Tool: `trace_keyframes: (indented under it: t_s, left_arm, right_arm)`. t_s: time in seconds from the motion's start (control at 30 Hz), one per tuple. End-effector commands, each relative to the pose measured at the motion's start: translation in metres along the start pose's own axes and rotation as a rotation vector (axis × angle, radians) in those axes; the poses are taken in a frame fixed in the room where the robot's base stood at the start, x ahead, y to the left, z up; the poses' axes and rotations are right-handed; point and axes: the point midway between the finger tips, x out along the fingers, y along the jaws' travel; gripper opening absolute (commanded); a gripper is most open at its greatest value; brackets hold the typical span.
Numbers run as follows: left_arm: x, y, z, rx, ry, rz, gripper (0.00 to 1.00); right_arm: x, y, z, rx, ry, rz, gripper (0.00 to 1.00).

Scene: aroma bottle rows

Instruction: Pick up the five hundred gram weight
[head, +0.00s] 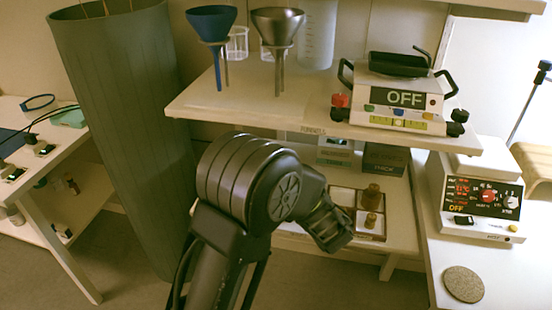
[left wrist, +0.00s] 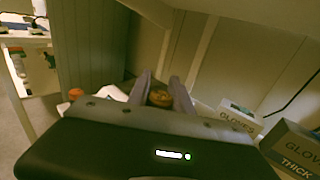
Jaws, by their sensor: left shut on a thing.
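My left gripper (head: 335,238) reaches in over the lower shelf, at the left part of a dark-framed weight box (head: 384,213). In the left wrist view, the fingers of my left gripper (left wrist: 164,88) are shut on a brass-coloured weight (left wrist: 160,98); only its top shows. In the head view the gripper hides the held weight. I cannot read any mass marking. My right gripper is not in view.
The upper shelf (head: 250,108) hangs above my gripper, with funnels and a hot plate (head: 400,95) on it. Glove boxes (head: 384,159) stand behind the weight box. A stirrer (head: 482,195) and a cork disc (head: 463,284) are on the right table. A tall green cylinder (head: 125,130) stands left.

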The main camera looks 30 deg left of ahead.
Motion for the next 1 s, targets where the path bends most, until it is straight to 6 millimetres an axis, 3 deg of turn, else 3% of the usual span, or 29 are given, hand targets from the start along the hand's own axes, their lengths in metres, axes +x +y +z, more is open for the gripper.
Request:
trace_keyframes:
  t_s: [1.0]
  left_arm:
    - [-0.0071, -0.0049, 0.0008, 0.000, -0.003, -0.008, 0.00]
  right_arm:
    - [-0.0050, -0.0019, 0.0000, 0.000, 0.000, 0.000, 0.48]
